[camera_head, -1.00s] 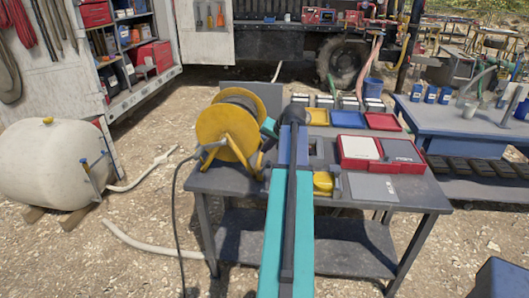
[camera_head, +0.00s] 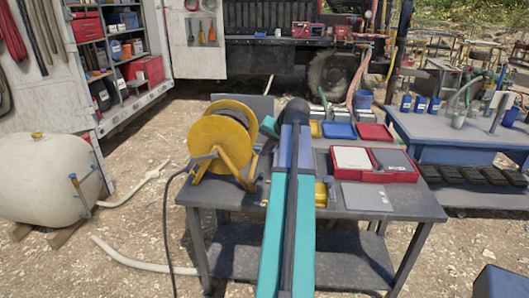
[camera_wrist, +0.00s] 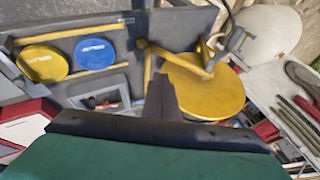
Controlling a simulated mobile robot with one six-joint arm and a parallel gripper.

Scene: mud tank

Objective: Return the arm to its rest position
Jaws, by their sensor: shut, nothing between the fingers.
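My arm, with its teal link (camera_head: 300,215) and blue section, extends up the middle of the head view over the grey workbench (camera_head: 415,208). My gripper is hidden behind the arm there. In the wrist view my gripper (camera_wrist: 162,97) shows as dark fingers close together, shut and empty. It is above the bench, with the yellow cable reel (camera_wrist: 205,85) beyond it to the right. The reel (camera_head: 222,138) stands on the bench left of my arm in the head view.
Red trays (camera_head: 408,172) and a blue tray (camera_head: 339,130) lie on the bench right of my arm. A white tank (camera_head: 45,178) stands at left. A blue table (camera_head: 460,130) is at right. A truck and shelves are behind. Gravel ground at front left is open, with a hose on it.

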